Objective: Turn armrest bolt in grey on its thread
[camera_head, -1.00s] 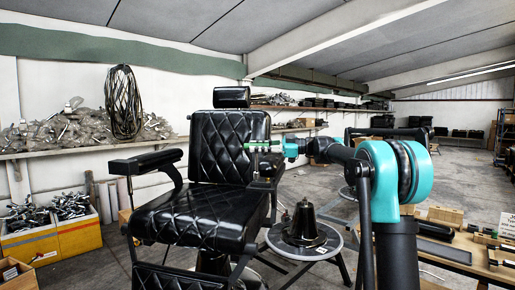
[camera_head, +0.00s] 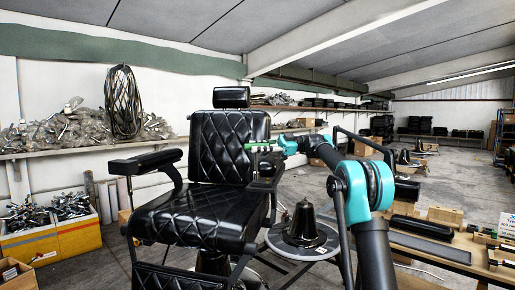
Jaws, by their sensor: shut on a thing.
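The black padded barber chair (camera_head: 210,215) stands in the middle of the view. My gripper (camera_head: 262,146) is at the chair's right side, beside the backrest and just above the right armrest (camera_head: 266,170). Its green fingers point left, and it is shut on the grey armrest bolt. The bolt is too small and too covered by the fingers to make out, and its thread is not visible. My teal and black arm reaches in from the lower right.
A black bell-shaped part (camera_head: 304,226) stands on a round stool (camera_head: 330,246) right of the seat. A workbench (camera_head: 430,250) with boxes is at the right. Yellow bins (camera_head: 78,237) stand at the left. The left armrest (camera_head: 146,161) sticks out towards me.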

